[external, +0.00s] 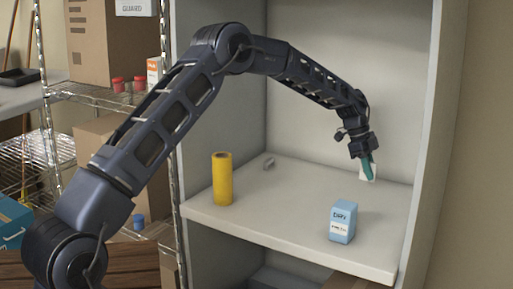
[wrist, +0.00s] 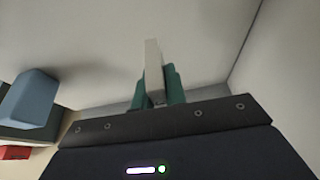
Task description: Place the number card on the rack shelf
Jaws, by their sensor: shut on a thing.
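The number card (external: 372,173) is a small pale piece held at my gripper; in the wrist view it shows edge-on as a thin pale upright (wrist: 153,68). My gripper (external: 367,166) has teal fingers, shut on the card between them (wrist: 156,92). No number can be read on it. My gripper is over the back right part of the pale shelf board (external: 285,205) inside the open cabinet. The card's lower edge is close to the board near the back wall; I cannot tell whether it touches.
A blue box (external: 342,222) stands near the front right. The cabinet's right wall (external: 425,130) is close to my gripper. Wire shelving (external: 95,95) with boxes stands left.

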